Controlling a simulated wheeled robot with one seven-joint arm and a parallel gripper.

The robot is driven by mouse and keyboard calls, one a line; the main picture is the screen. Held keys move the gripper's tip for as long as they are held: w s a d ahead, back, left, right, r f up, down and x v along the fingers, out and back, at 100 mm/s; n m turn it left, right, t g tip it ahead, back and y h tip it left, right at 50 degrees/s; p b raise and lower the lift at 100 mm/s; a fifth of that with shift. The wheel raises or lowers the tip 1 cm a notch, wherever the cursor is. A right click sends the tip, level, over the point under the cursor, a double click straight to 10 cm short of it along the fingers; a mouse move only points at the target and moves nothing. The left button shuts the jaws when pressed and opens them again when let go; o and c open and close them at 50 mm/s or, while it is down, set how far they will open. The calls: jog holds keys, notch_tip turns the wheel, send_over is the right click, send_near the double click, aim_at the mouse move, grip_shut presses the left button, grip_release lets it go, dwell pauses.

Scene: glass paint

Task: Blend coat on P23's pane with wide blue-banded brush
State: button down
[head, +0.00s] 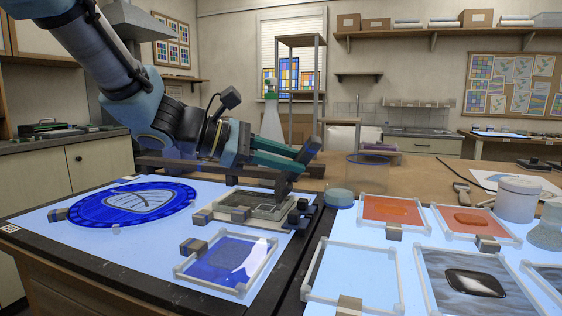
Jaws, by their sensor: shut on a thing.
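My gripper (296,162) is at the centre of the head view, its teal fingers reaching right and low above the near bench. It is shut on what looks like the wide brush (282,186), a dark piece hanging below the fingers. Its blue band and bristle tip are hard to make out. Below it lies a pane in a pale frame (250,206) with a grey-green surface; whether the brush touches it I cannot tell. In front lies a framed blue pane (222,262) with a lighter patch. No label P23 is readable on any pane.
A round blue glass panel (85,205) lies left on the lit bench. Right are two orange panes (393,211) (468,221), a clear pane (352,275) and a dark pane (480,285). A glass jar (366,174) and a lidded pot (517,200) stand behind them.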

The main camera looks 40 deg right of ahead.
jog(key=w+d, duration=0.1)
jog(key=d, duration=0.1)
jog(key=w+d+r, duration=0.1)
jog(key=d, duration=0.1)
jog(key=shift+w+r+p, duration=0.1)
jog(key=shift+w+p, duration=0.2)
jog(key=shift+w, duration=0.1)
dwell(0.9)
jog(key=shift+f+b, duration=0.35)
jog(key=shift+b, duration=0.3)
jog(key=shift+f+b, duration=0.25)
jog(key=shift+b, duration=0.05)
jog(key=shift+w, duration=0.15)
jog(key=w+a, duration=0.6)
jog(key=w, duration=0.4)
jog(key=shift+a+p, duration=0.35)
jog(key=shift+p, duration=0.05)
dwell(1.2)
